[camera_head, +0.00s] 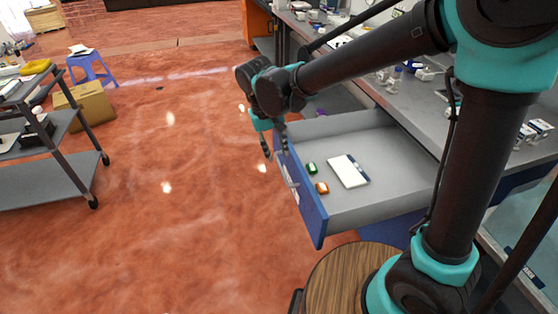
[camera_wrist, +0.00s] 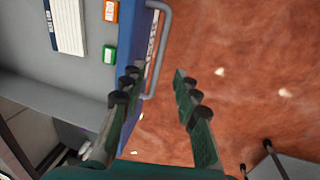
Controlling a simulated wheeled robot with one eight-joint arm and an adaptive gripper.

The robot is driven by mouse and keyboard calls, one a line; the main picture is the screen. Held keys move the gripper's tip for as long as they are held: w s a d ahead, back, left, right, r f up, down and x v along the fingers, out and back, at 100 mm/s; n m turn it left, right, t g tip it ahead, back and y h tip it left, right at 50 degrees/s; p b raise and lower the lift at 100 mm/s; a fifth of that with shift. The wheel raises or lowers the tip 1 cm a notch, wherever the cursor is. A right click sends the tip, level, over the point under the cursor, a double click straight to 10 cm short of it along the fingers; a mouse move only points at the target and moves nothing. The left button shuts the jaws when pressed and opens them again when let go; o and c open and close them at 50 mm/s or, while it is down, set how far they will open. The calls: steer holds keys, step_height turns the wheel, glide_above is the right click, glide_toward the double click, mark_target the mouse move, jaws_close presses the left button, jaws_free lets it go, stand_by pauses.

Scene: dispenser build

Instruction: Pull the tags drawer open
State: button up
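The drawer (camera_head: 345,215) is pulled out from under the bench, with its blue front and grey inside showing. Its grey handle (camera_wrist: 168,45) is on the blue front (camera_wrist: 133,35). My gripper (camera_head: 275,153) is at the outer side of the front, near its far end. In the wrist view my gripper (camera_wrist: 157,75) is open, and the lower end of the handle appears between the two fingers. No finger is seen closed on the handle; whether one touches it I cannot tell. A green tag (camera_head: 312,168), an orange tag (camera_head: 321,188) and a white pad (camera_head: 348,170) lie inside.
The bench (camera_head: 420,95) with small items runs along the right. A grey shelf cart (camera_head: 60,170), a cardboard box (camera_head: 92,105) and a blue stool (camera_head: 88,65) stand at the left. A round wooden stool top (camera_head: 340,275) is near the drawer. The red floor between is clear.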

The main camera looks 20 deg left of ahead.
steer(key=shift+s+a+r, duration=0.1)
steer(key=shift+a+r, duration=0.05)
steer(key=shift+r, duration=0.75)
steer(key=shift+s+a+r, duration=0.1)
steer(key=shift+a+r, duration=0.05)
steer(key=shift+r, duration=0.75)
steer(key=shift+s+a+r, duration=0.1)
steer(key=shift+a+r, duration=0.05)
steer(key=shift+r, duration=0.75)
